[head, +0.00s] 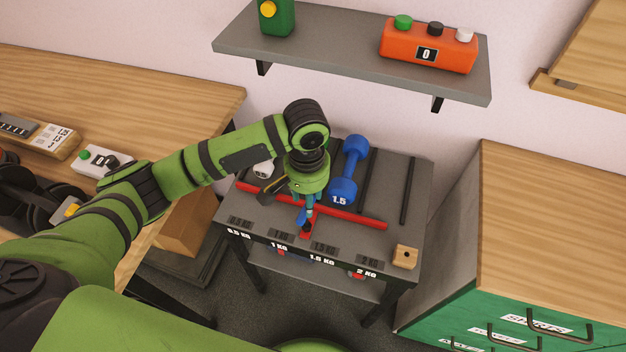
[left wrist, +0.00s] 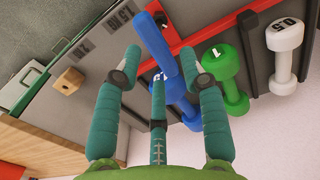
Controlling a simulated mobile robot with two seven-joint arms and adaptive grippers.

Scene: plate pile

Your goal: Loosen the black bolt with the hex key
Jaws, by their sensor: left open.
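A blue bar (left wrist: 157,45), which looks like the hex key's handle, stands out toward the camera between my fingers in the left wrist view. In the head view a small blue part of it (head: 301,216) shows just below my fingertips. Its metal tip is hidden. A dark spot that looks like the black bolt (head: 306,228) sits on a red piece at the rack's front; it also shows beside the bar in the left wrist view (left wrist: 160,18). My left gripper (head: 304,205) is open above the rack, its fingers spread around the bar's near end. Contact cannot be told.
The grey dumbbell rack (head: 420,185) has a red bar (head: 352,217) across it. A blue dumbbell (head: 346,165) lies beside my gripper; green (left wrist: 226,75) and white (left wrist: 284,60) ones lie further along. A wooden block (head: 404,257) sits at the front right corner. A shelf (head: 340,55) hangs above.

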